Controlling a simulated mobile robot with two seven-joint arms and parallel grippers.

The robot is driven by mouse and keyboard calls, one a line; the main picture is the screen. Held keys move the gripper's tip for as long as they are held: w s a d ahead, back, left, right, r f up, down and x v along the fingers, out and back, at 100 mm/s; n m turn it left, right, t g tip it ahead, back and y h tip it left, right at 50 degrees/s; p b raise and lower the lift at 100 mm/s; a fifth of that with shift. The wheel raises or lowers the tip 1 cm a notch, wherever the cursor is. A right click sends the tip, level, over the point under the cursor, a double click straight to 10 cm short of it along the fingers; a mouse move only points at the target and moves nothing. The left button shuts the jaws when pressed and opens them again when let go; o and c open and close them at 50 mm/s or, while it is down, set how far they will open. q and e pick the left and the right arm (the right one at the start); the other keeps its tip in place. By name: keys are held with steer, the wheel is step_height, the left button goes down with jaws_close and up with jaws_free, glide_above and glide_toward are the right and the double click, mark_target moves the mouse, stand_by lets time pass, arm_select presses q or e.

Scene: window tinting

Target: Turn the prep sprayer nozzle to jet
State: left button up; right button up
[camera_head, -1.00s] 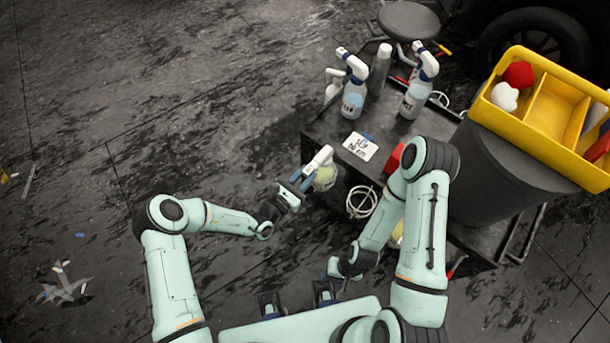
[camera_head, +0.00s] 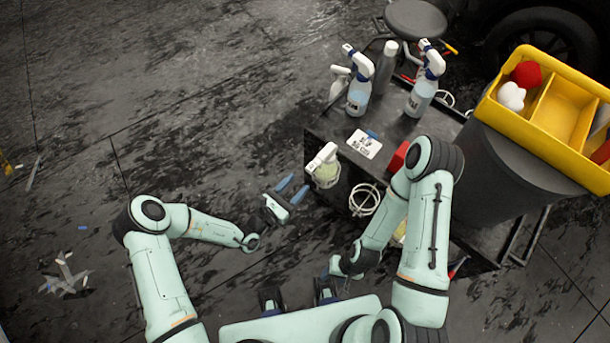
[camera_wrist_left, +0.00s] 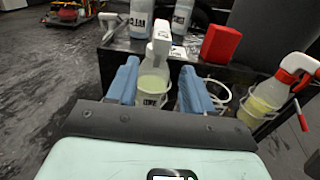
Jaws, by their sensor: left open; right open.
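A spray bottle (camera_head: 326,176) with a white head and yellowish liquid hangs in a ring holder on the cart's near left side. In the left wrist view this bottle (camera_wrist_left: 152,88) stands upright beyond my fingers; its small label looks like "PREP" but is hard to read. The nozzle setting cannot be read. My left gripper (camera_head: 293,188) is open and empty, to the left of the bottle and apart from it. In the left wrist view its blue fingers (camera_wrist_left: 159,72) frame the bottle from either side. My right gripper (camera_head: 334,268) is open, low near my base, partly hidden by its arm.
Other spray bottles (camera_head: 359,97) (camera_head: 420,98) stand on the dark cart top with a white card (camera_head: 363,144) and a red block (camera_head: 398,157). An empty ring holder (camera_head: 364,200) and a red-triggered sprayer (camera_wrist_left: 262,103) are to the right.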

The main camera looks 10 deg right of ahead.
arm_select(q)
steer(key=v, duration=0.7)
arm_select(e)
steer(key=shift+s+f, duration=0.1)
steer(key=shift+f, duration=0.2)
arm_select(q)
steer(key=shift+s, duration=0.15)
steer(key=s+d+f+m+g, duration=0.1)
steer(key=s+f+m+g, duration=0.1)
steer(key=s+m+g, duration=0.6)
steer(key=s+d+f+m+g, duration=0.1)
steer(key=s+f+m+g, duration=0.1)
steer(key=s+g, duration=0.65)
steer(key=s+a+f+m+y+p, duration=0.1)
steer(key=s+a+f+m+y, duration=0.4)
steer(key=s, duration=0.3)
steer(key=w+a+f+m+t+y, duration=0.2)
steer(key=w+a+m+t+y, duration=0.2)
steer(key=a, duration=0.5)
steer(key=shift+m+y+p, duration=0.35)
steer(key=shift+m+y, duration=0.45)
steer(key=shift+m, duration=0.4)
arm_select(e)
steer(key=r, duration=0.1)
steer(key=w+r, duration=0.1)
steer(key=shift+w+r, duration=0.1)
steer(key=shift+r, duration=0.2)
